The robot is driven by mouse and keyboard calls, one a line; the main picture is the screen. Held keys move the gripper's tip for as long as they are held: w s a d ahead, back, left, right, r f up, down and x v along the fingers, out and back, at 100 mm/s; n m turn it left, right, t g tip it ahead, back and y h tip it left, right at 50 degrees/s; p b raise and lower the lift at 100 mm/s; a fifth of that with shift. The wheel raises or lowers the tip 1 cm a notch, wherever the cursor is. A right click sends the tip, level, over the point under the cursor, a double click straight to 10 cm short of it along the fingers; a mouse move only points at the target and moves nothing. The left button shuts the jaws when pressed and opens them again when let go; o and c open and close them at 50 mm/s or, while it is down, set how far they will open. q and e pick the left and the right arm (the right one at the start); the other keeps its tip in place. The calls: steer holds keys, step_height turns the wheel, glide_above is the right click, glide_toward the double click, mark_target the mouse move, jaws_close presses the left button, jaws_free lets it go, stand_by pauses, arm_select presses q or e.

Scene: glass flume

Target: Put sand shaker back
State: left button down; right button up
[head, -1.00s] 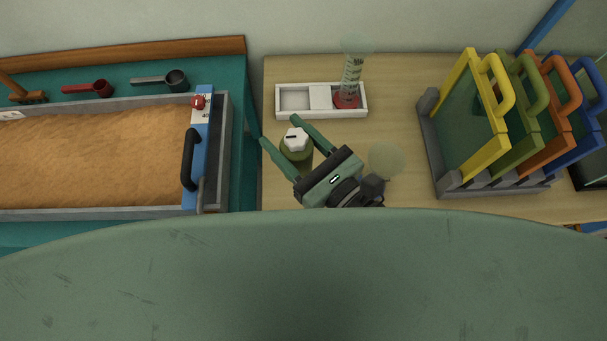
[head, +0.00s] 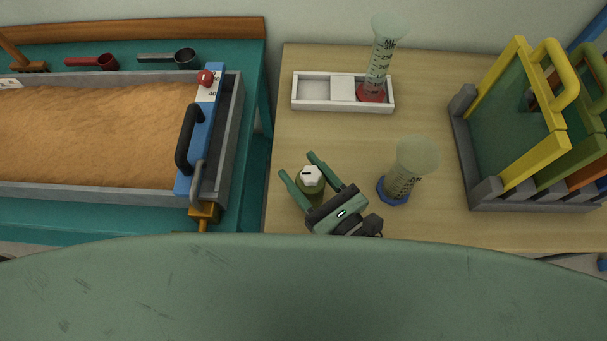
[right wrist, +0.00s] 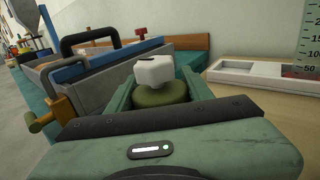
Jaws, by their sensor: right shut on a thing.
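The sand shaker (head: 311,181), an olive-green body with a white knobbed cap, is between the fingers of my right gripper (head: 298,170). In the right wrist view the shaker (right wrist: 155,78) stands roughly upright between the green fingers (right wrist: 160,92), which are shut on it. Its lower part is hidden by the gripper, so I cannot tell whether it touches the table. The white tray (head: 318,91) stands at the back of the wooden table; its left compartment is empty. A red-based measuring cylinder (head: 379,66) stands at its right end. My left gripper is not in view.
A blue-based cylinder (head: 400,172) stands right of my right gripper. A grey rack (head: 476,166) holds coloured-framed panels at the right. The sand-filled flume (head: 95,135) is on the teal bench at the left. The table between gripper and tray is clear.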

steer(key=shift+f, duration=0.2)
steer(key=shift+f, duration=0.2)
steer(key=o, duration=1.5)
steer(key=shift+r, duration=0.15)
steer(key=shift+s+d, duration=0.1)
steer(key=shift+s, duration=0.05)
steer(key=b+v, duration=0.5)
steer(key=v, duration=0.5)
steer(key=shift+s+d, duration=0.1)
steer(key=shift+s, duration=0.05)
steer(key=shift+s+d+r, duration=0.1)
steer(key=shift+s+d, duration=0.35)
steer(key=shift+s, duration=0.05)
